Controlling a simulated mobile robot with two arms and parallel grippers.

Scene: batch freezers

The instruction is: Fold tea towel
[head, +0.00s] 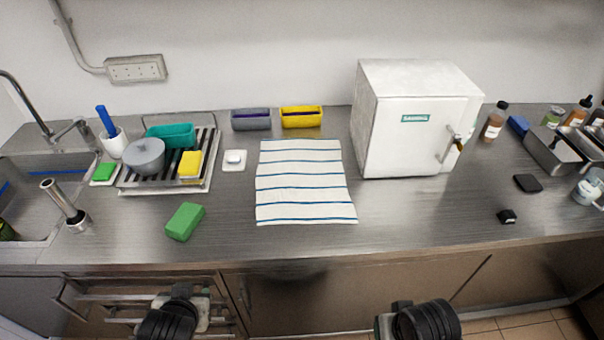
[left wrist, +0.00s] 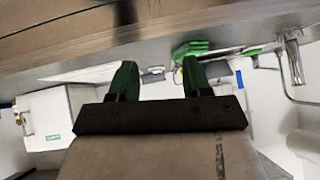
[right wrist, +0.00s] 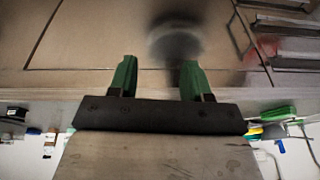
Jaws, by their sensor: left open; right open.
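The tea towel (head: 301,180) is white with blue stripes and lies flat and spread out on the steel counter in the head view. Its near edge lies a little back from the counter's front edge. My left gripper shows in the left wrist view (left wrist: 155,80), open and empty, with green fingers apart. My right gripper shows in the right wrist view (right wrist: 158,78), also open and empty. In the head view both arms are low in front of the counter, and their fingertips cannot be made out. Neither gripper touches the towel.
A green sponge block (head: 185,221) lies left of the towel. A white freezer box (head: 415,118) stands right of the towel. Grey (head: 251,120) and yellow (head: 301,117) bins sit behind it.

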